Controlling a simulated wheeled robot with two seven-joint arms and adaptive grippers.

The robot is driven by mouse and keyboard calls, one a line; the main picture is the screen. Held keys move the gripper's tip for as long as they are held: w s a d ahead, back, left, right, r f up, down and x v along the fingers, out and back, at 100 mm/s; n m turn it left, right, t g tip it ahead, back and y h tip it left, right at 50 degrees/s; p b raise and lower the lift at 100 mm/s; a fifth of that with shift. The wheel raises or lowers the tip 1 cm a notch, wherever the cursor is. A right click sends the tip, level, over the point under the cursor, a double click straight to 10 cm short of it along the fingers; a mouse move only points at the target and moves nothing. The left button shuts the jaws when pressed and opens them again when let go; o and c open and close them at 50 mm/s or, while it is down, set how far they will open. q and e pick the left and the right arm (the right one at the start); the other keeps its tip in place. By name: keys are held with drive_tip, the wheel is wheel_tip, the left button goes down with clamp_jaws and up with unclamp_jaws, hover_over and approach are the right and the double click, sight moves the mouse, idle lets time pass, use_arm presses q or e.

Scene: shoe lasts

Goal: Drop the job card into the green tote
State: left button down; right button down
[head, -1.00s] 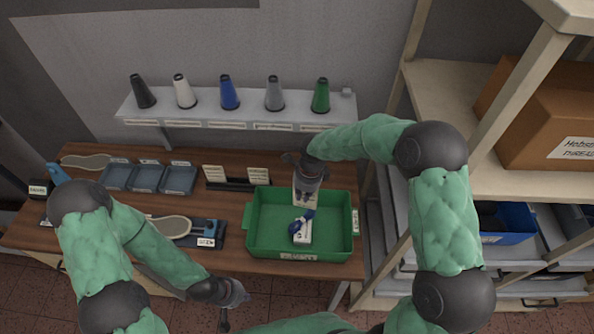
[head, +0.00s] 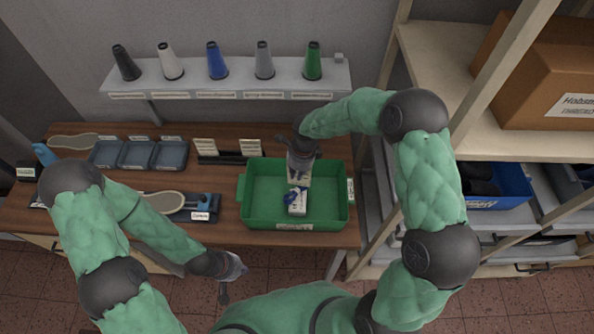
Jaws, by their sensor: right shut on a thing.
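The green tote (head: 262,223) stands on the right part of the wooden bench. My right gripper (head: 300,167) is over the back part of the tote, pointing down. It is shut on a pale card (head: 299,180), the job card, which hangs below the fingers above the tote floor. A white item with a blue part (head: 297,208) lies in the tote just in front of the card; I cannot tell whether they touch. My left gripper (head: 234,281) is empty, in front of the bench's front edge, and its fingers look spread.
A shelf (head: 225,80) with several coloured cones is on the wall behind. Blue-grey trays (head: 138,154), card holders (head: 228,157) and a shoe sole (head: 163,202) lie left of the tote. A rack (head: 450,145) with a cardboard box (head: 545,80) stands at right.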

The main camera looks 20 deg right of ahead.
drive_tip(key=c, duration=1.2)
unclamp_jaws()
drive_tip(key=shift+r, duration=0.15)
drive_tip(key=r, duration=0.4)
drive_tip(key=d+r, duration=0.1)
drive_tip(key=r, duration=0.6)
drive_tip(key=shift+s+d+r, duration=0.15)
drive_tip(key=shift+s+r, duration=0.2)
